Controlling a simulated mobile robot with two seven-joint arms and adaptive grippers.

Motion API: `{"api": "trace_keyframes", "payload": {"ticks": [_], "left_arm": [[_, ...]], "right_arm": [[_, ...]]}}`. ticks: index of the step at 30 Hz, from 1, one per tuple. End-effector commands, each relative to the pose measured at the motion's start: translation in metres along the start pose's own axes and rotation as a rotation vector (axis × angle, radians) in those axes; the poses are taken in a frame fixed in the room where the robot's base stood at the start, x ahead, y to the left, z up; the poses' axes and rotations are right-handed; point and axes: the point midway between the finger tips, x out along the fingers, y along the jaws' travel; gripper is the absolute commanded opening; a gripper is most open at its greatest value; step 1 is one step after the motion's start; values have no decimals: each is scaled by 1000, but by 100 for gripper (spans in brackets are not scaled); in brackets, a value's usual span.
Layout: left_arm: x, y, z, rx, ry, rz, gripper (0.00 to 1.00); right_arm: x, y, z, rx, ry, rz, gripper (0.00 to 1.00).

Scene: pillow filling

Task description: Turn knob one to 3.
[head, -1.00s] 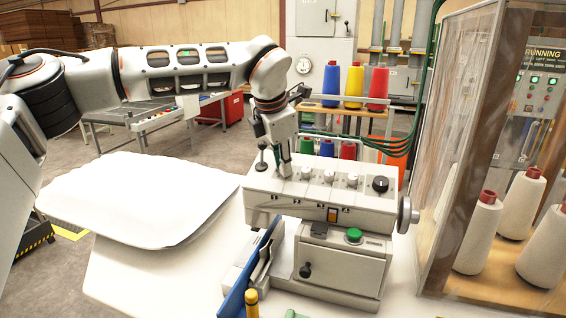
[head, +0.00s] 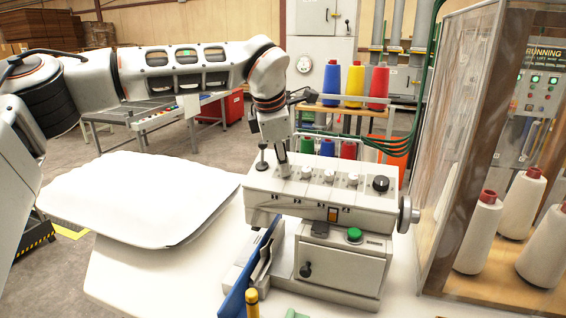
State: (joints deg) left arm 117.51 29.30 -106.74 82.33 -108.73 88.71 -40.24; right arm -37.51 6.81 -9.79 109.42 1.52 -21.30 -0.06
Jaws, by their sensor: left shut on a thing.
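A grey sewing machine (head: 300,209) stands on the white table. Its sloped top carries a row of small silver knobs and, at the right end, a larger black dial (head: 380,184). My left gripper (head: 283,168) points down at the left end of the row and is shut on knob one, which its fingers mostly hide. The setting of knob one cannot be read. The other silver knobs (head: 305,172) to its right stand free. My right gripper is not in view.
A white pillow (head: 135,198) lies on the table left of the machine. Red, yellow and blue thread cones (head: 353,85) stand behind it. A clear-panelled enclosure (head: 462,150) with white cones is at the right. A green button (head: 354,235) is on the machine's front.

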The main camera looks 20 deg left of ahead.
Motion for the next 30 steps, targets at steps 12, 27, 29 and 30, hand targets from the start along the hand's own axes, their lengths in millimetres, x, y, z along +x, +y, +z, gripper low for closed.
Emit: {"api": "trace_keyframes", "payload": {"ticks": [12,27,29,30], "left_arm": [[0,0,0,-1,-1,1,33],[-58,1,1,-2,-3,5,33],[-70,1,1,-2,-3,4,33],[-78,1,1,-1,-3,4,33]], "right_arm": [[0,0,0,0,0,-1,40],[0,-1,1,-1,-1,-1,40],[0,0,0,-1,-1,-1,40],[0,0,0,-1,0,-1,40]]}}
